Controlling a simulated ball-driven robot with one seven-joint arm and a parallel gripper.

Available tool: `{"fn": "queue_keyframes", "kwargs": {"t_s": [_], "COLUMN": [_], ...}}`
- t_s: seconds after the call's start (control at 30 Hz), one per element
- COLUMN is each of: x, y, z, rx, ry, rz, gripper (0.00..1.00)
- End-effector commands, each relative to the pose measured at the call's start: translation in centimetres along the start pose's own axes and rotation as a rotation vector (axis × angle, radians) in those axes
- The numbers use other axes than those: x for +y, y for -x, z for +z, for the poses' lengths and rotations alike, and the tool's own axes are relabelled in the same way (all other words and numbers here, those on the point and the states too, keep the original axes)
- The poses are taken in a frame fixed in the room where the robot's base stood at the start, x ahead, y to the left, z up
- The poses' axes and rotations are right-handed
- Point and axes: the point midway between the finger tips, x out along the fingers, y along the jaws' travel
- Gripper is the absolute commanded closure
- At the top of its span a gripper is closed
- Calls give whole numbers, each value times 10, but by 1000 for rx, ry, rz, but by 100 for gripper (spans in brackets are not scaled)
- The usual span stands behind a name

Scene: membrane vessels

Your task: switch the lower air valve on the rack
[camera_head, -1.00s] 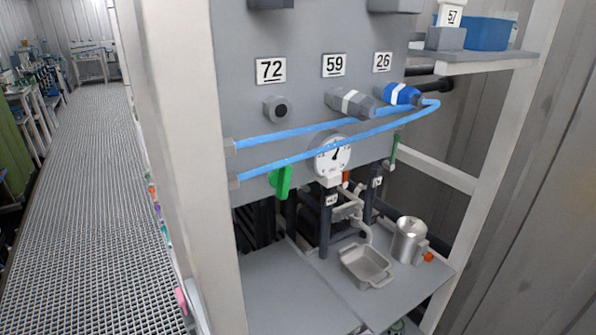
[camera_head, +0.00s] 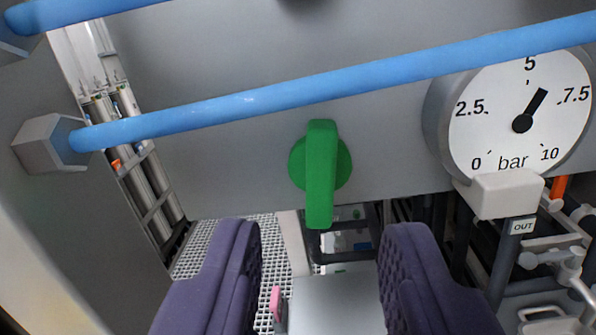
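The air valve is a green lever handle (camera_head: 320,175) on the grey panel of the rack, in the middle of the head view. Its handle points straight down. My gripper (camera_head: 318,250) is open, with its two purple padded fingers at the lower left and lower right. The handle hangs between and a little above the fingertips in the picture. Neither finger is seen touching it. Nothing is between the fingers.
A blue hose (camera_head: 330,85) crosses the panel above the valve. A round pressure gauge (camera_head: 510,120) sits close on the right, its needle between 5 and 7.5 bar. A pipe labelled OUT (camera_head: 521,227) stands below it. A grey shelf (camera_head: 333,300) lies below.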

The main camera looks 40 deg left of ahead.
Motion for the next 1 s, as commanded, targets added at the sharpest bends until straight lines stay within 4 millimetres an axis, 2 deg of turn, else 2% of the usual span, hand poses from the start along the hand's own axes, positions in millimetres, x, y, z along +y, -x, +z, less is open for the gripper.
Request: {"fn": "queue_keyframes", "kwargs": {"t_s": [0.1, 0.3, 0.6, 0.8, 1.0], "x": [0, 0, 1, 1, 1], "y": [-23, -46, -51, -50, -50], "z": [0, 0, -1, -1, -1], "rx": [-1, 0, 1, 1, 1], "ry": [1, 2, 3, 3, -1], "rz": [-1, 2, 3, 4, 4], "gripper": [61, 61, 61, 100, 100]}}
